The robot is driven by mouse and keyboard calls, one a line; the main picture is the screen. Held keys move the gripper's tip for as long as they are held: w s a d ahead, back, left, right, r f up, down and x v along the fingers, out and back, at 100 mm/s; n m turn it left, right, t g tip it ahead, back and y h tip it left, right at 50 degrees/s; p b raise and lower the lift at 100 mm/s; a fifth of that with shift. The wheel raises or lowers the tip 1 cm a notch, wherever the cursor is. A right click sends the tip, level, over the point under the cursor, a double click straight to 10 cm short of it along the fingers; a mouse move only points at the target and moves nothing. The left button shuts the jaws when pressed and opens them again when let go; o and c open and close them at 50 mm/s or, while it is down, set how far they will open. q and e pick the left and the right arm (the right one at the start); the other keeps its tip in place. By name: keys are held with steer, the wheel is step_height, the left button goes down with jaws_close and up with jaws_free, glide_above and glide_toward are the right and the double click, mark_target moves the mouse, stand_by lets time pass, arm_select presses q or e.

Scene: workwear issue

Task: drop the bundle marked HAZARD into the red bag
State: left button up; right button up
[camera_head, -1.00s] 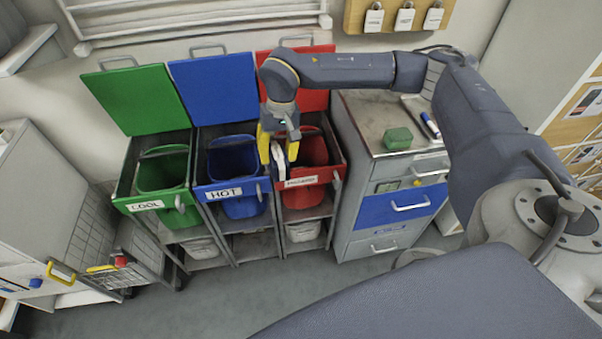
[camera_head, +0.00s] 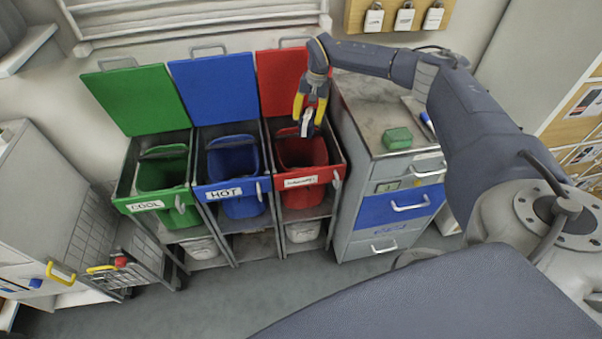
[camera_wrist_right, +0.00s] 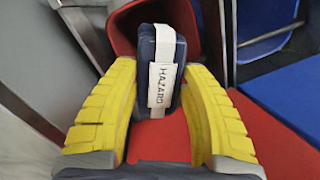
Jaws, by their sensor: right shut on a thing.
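My right gripper (camera_head: 310,112) is shut on the dark blue bundle (camera_head: 308,125) with a white band. In the right wrist view the bundle (camera_wrist_right: 178,90) sits between the yellow fingers, and its white label reads HAZARD. The red bag (camera_head: 301,155) hangs open in the right-hand bin stand; the gripper and bundle are above its back part, near the raised red lid (camera_head: 275,85). The bag's red wall (camera_wrist_right: 135,25) also shows beyond the bundle in the right wrist view. My left gripper is not in view.
The blue bag (camera_head: 233,165), labelled HOT, and the green bag (camera_head: 160,172), labelled COOL, stand to the left, their lids raised. A grey cabinet (camera_head: 372,135) with a green block (camera_head: 397,138) on top stands close to the right of the red bag.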

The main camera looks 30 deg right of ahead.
steer(key=shift+f, duration=2.9)
steer(key=o, duration=1.3)
steer(key=r, duration=0.4)
steer(key=d+r, duration=0.1)
steer(key=r, duration=0.3)
steer(key=d+r, duration=0.1)
steer(key=r, duration=0.3)
steer(key=shift+s, duration=0.15)
steer(key=shift+f, duration=0.1)
